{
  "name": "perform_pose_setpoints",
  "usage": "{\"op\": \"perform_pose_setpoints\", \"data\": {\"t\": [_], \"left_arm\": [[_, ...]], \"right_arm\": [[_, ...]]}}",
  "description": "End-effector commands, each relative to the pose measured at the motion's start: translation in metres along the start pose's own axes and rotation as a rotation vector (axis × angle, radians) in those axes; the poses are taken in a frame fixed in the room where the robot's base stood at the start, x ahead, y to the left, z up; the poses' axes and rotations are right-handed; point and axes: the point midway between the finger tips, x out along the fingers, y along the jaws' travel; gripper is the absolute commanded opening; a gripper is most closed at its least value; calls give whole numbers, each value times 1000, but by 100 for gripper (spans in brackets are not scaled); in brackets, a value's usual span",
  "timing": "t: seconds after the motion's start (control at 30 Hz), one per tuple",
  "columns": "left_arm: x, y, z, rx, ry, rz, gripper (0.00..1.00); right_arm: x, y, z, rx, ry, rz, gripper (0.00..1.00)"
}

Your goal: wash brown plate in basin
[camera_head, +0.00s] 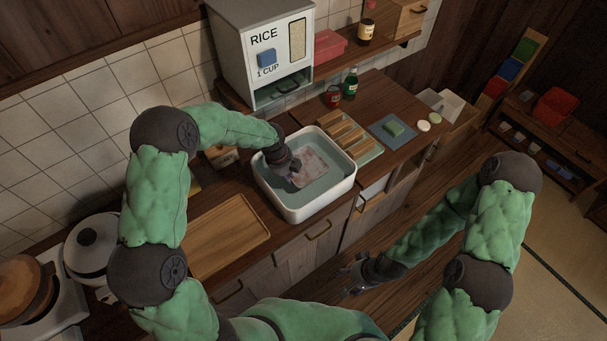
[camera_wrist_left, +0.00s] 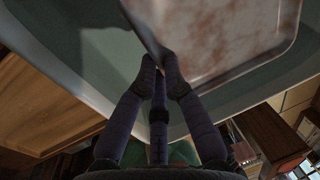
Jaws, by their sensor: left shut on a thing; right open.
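A square, rounded-corner plate (camera_head: 309,165), pale with reddish-brown smears, is inside the white basin (camera_head: 305,211), over its grey-green interior. My left gripper (camera_head: 293,171) reaches into the basin and is shut on the plate's near-left edge. In the left wrist view, the fingertips (camera_wrist_left: 163,63) pinch the rim of the plate (camera_wrist_left: 225,35), which extends up and right. I cannot tell whether the plate touches the basin's bottom. My right gripper (camera_head: 354,277) is open and empty, low in front of the cabinets, away from the basin.
A wooden tray (camera_head: 228,235) lies left of the basin. A rack (camera_head: 350,137) with wooden slats and a green sponge (camera_head: 394,128) on a blue-grey mat are to the right. Bottles stand behind them. A rice dispenser (camera_head: 262,50) stands behind the basin; a pot (camera_head: 88,245) is far left.

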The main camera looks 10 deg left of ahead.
Motion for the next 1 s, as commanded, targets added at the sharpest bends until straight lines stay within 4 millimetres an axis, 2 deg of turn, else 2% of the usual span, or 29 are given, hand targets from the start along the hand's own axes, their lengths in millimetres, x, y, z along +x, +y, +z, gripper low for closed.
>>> {"op": "perform_pose_setpoints", "data": {"t": [0.03, 0.7, 1.0], "left_arm": [[-6, -2, 0, 0, -1, -2, 0], [-51, -11, 1, -1, -2, -2, 0], [-56, -12, 0, 0, -1, -1, 0]], "right_arm": [[-5, -2, 0, 0, 0, 0, 64], [-37, -13, 1, 0, 0, 0, 64], [-40, -14, 2, 0, 0, 0, 64]]}}
